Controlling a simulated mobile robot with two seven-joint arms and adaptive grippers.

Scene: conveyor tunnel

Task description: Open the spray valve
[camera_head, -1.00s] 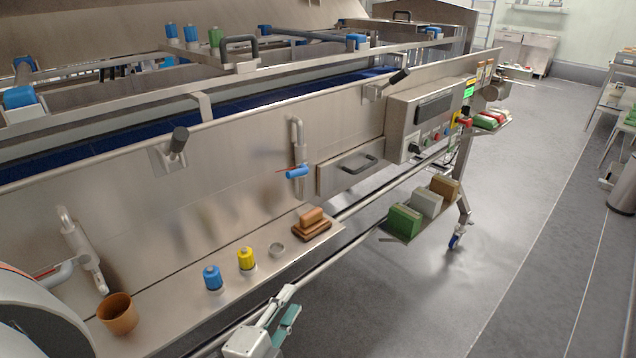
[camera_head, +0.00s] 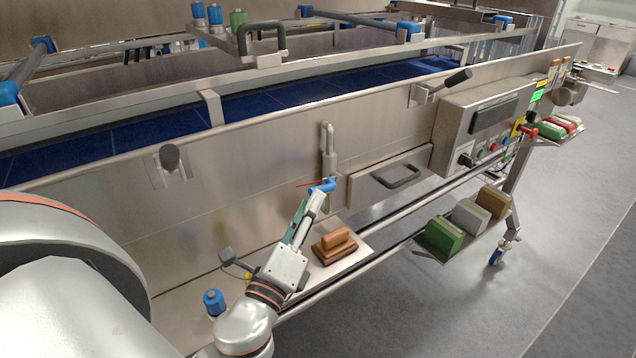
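The spray valve (camera_head: 329,150) is a grey bent pipe on the steel side panel. It has a blue piece (camera_head: 322,186) at its lower end and a thin red lever pointing left. My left gripper (camera_head: 314,203) reaches up to it from below, its fingertips at or just below the blue piece. I cannot tell whether they touch it or how far apart the fingers are. The gripper and wrist hide part of the lower shelf. My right gripper is not in view.
A brown brush-like block (camera_head: 335,244) sits on the shelf just right of my gripper. A blue-capped bottle (camera_head: 214,302) stands left of my wrist. A drawer handle (camera_head: 398,176) and the control box (camera_head: 487,120) are to the right.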

